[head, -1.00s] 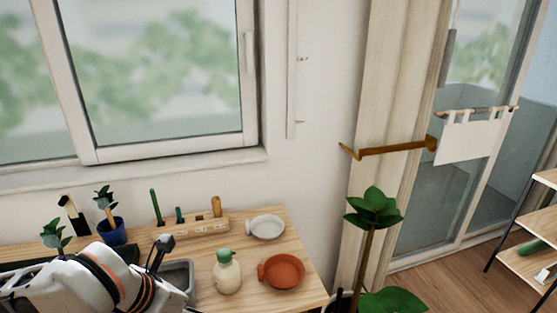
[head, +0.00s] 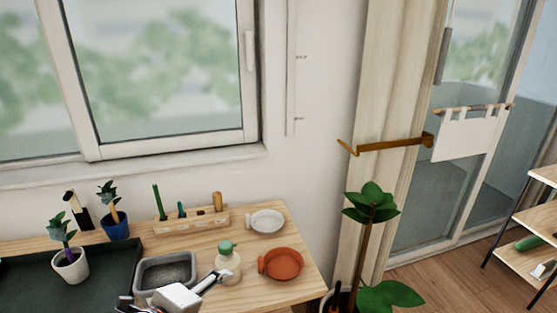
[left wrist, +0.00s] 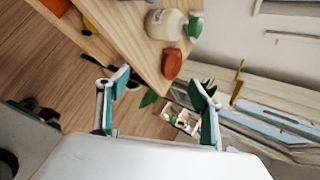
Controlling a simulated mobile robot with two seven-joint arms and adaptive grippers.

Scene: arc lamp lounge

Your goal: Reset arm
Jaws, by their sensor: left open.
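My left gripper (left wrist: 163,88) is open and empty in the left wrist view, its two fingers with teal pads spread apart. Below the fingers' gap lie the wooden floor and the table's edge. In the head view only part of my left arm shows at the bottom, a white and metal piece (head: 180,298) in front of the wooden table (head: 265,293). The fingertips cannot be made out there. My right gripper is in neither view.
On the table are a grey tub (head: 140,275), a cream bottle (head: 228,263), a terracotta dish (head: 282,264), a white dish (head: 266,221), a wooden tool holder (head: 180,226), a dark tray (head: 110,262) and potted plants (head: 70,264). A tall plant (head: 371,208) stands right of the table.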

